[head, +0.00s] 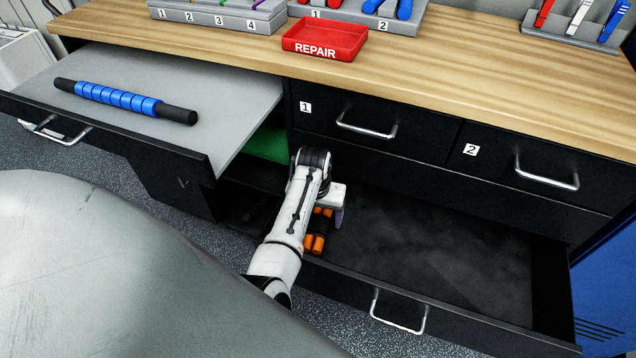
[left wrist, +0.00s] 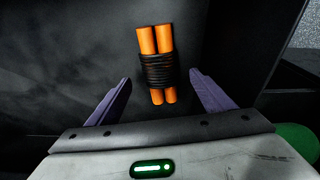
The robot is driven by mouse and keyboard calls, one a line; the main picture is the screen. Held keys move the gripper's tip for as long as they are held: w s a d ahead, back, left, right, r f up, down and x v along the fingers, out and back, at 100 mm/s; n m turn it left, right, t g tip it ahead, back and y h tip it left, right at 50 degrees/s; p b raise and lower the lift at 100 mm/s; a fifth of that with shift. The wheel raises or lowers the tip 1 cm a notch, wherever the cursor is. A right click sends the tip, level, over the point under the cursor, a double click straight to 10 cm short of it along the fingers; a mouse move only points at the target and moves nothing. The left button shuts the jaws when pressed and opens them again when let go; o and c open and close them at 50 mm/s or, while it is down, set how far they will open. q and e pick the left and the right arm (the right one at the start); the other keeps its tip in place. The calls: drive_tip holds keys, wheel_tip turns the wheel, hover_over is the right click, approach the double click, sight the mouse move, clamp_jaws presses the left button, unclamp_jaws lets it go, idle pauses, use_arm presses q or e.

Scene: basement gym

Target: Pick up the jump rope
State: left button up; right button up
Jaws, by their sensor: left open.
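The jump rope (left wrist: 157,68) has orange handles with a black cord wound round their middle. It lies on the dark floor of the open lower drawer, near the drawer's left end. In the head view the rope (head: 318,243) is partly hidden by my left arm. My left gripper (left wrist: 160,100) is open, with its two purple fingers apart on either side of the rope's near end. The rope is not gripped. In the head view the left gripper (head: 338,212) reaches down into the drawer, with one finger showing. My right gripper is not in view.
The open lower drawer (head: 450,250) is otherwise bare, with a front wall and handle (head: 398,312). A pulled-out grey shelf (head: 215,110) at left holds a blue roller stick (head: 125,98). A red REPAIR tray (head: 325,38) stands on the wooden bench top (head: 480,70), above shut drawers 1 and 2.

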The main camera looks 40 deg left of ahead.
sight(318, 223)
use_arm(q)
drive_tip(key=f, duration=0.1)
drive_tip(key=f+b, duration=0.1)
drive_tip(key=f, duration=0.1)
drive_tip(key=shift+w+a+f, duration=0.15)
drive_tip(key=shift+w+f, duration=0.05)
drive_tip(key=shift+c, duration=0.4)
drive_tip(key=shift+r, duration=0.1)
drive_tip(key=c, duration=1.2)
